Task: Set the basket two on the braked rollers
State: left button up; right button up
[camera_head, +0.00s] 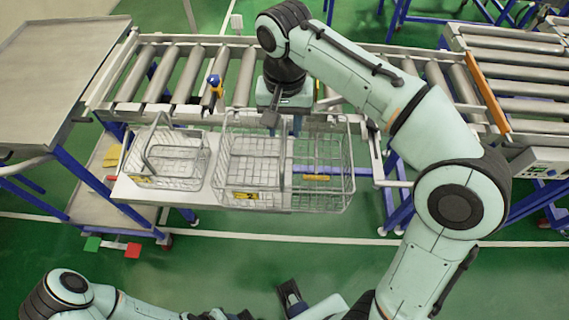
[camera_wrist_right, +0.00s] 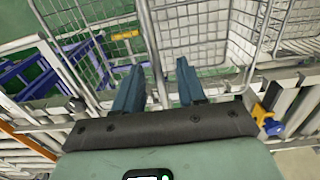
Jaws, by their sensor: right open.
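Basket two (camera_head: 245,172) is a wire basket with a yellow "2" label, on a light shelf in front of the roller conveyor. Its wire mesh reaches right, past the shelf's end, over the green floor. My right gripper (camera_head: 285,126) is above the basket's back side, fingers pointing down. In the right wrist view its two blue fingers (camera_wrist_right: 159,88) are apart, with a wire bar of the basket (camera_wrist_right: 151,48) running between them; contact cannot be told. The conveyor rollers (camera_head: 191,74) lie behind; which are braked is unclear.
Another wire basket (camera_head: 166,160) with a raised handle stands on the shelf, left of basket two. A blue and yellow device (camera_head: 215,86) sits on the conveyor's front rail. A grey table (camera_head: 55,65) is at left; a second roller section (camera_head: 520,70) is at right.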

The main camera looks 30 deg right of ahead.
notch_tip(320, 180, down, 2)
jog(key=shift+f, duration=0.15)
grip_shut()
dwell(1.4)
